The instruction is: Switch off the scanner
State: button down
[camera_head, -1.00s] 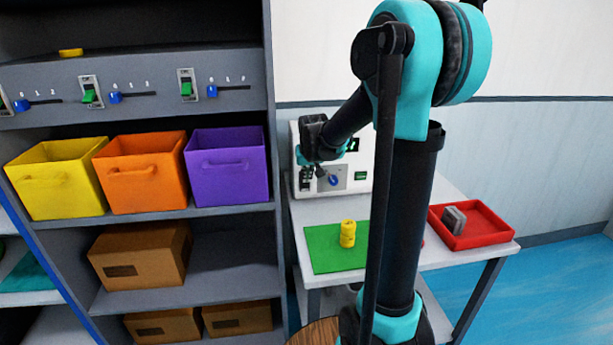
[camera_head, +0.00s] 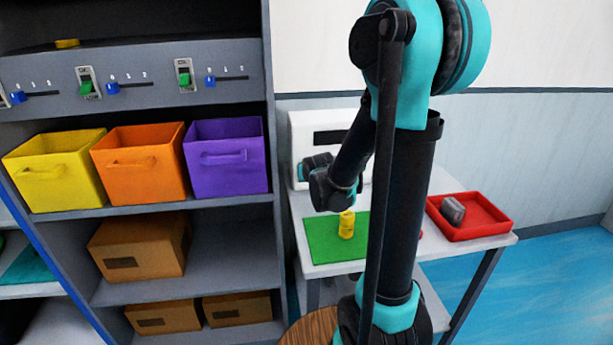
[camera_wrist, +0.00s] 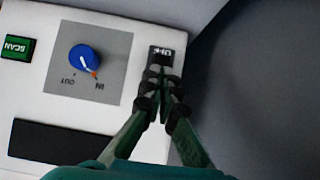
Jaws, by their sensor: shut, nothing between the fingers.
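The scanner (camera_head: 305,127) is a white box at the back of the table, partly hidden behind my arm. In the wrist view its front panel (camera_wrist: 40,95) appears upside down, with a blue knob (camera_wrist: 84,58) marked IN and OUT and a green SCAN button (camera_wrist: 17,46). A small black switch (camera_wrist: 160,56) with white lettering sits at the panel's right side. My gripper (camera_wrist: 163,77) is shut and empty, its fingertips at the switch and covering its lower part. I cannot tell whether they touch it, nor the switch's position.
A yellow cylindrical object (camera_head: 346,225) stands on a green mat (camera_head: 322,245) in front of the scanner. A red tray (camera_head: 490,228) holding a grey object (camera_head: 453,210) is at the right. A shelf with coloured bins (camera_head: 228,170) stands close on the left.

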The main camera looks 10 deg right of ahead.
jog(key=shift+w+r, duration=0.1)
jog(key=shift+w+r, duration=0.3)
jog(key=shift+w, duration=0.3)
